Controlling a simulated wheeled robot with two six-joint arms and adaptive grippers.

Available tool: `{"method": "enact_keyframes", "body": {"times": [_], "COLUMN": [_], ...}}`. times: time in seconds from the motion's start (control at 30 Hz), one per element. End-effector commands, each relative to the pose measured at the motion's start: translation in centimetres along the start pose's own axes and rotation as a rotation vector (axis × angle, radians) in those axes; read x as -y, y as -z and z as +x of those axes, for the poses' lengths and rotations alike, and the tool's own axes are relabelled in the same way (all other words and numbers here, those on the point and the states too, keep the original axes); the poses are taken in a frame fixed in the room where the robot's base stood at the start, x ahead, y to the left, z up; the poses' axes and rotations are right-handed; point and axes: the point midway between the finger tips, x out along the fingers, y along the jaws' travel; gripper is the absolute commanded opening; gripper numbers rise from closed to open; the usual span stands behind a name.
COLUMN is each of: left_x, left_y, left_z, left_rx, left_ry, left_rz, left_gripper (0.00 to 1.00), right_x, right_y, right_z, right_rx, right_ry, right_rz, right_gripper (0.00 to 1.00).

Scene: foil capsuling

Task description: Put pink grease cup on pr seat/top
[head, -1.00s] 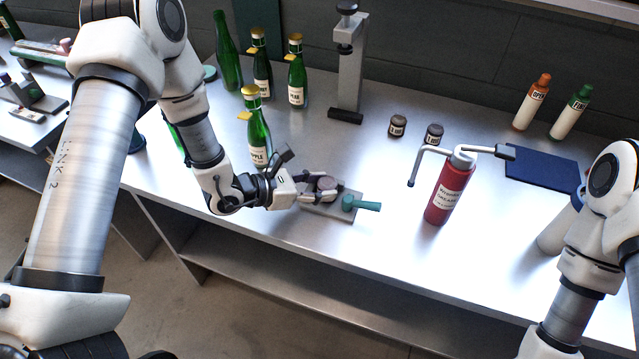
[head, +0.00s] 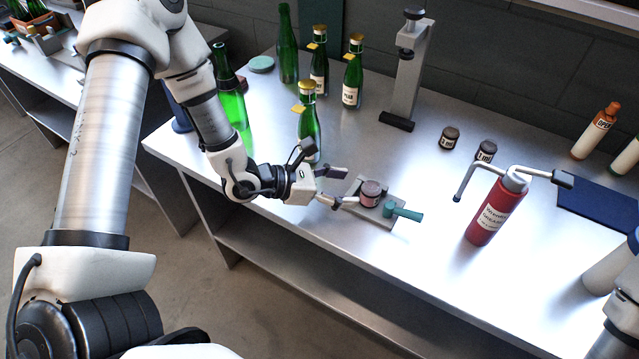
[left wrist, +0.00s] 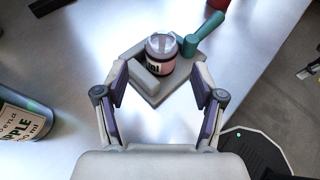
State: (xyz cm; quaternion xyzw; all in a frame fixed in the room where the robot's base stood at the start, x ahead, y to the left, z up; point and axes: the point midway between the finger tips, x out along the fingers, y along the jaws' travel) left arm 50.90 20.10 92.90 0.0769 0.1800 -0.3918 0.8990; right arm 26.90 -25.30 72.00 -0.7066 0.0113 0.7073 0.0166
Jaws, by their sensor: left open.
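A teal handle (head: 405,212) sticks out from the fixture's right side. My left gripper (head: 343,187) is open, just left of the cup, with its fingers apart and empty. In the left wrist view the open fingers (left wrist: 160,85) point toward the cup, which is beyond the fingertips. My right gripper is not in view.
A red grease bottle (head: 488,213) with a bent metal lever stands to the right. Green bottles (head: 309,130) stand behind my left gripper. Two small dark jars (head: 449,138) and a grey press stand (head: 405,80) are further back. A blue mat (head: 598,207) lies at right.

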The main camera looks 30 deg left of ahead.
Motion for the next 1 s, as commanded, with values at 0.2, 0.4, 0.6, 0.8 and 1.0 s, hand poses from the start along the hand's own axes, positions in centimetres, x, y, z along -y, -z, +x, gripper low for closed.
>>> {"method": "enact_keyframes", "body": {"times": [0.2, 0.4, 0.6, 0.8, 1.0], "left_x": [0.0, 0.0, 0.1, 6.8, 14.6], "left_y": [-0.2, -0.3, 0.0, 5.2, 20.2], "left_z": [-4.3, -6.5, -7.0, -6.9, -15.0], "left_rx": [0.009, 0.005, 0.001, -0.209, -0.746], "left_ry": [-0.002, -0.002, 0.005, 0.294, 1.007], "left_rz": [-0.004, -0.002, 0.004, 0.171, 0.816], "left_gripper": [0.69, 0.69, 0.69, 0.69, 0.69], "right_x": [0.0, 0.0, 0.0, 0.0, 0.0], "right_y": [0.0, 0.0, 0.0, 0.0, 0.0], "right_z": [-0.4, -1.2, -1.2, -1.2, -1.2], "right_rx": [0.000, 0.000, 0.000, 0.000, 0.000], "right_ry": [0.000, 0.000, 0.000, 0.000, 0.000], "right_rz": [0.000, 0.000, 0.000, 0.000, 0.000], "right_gripper": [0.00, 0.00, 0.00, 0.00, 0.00]}}
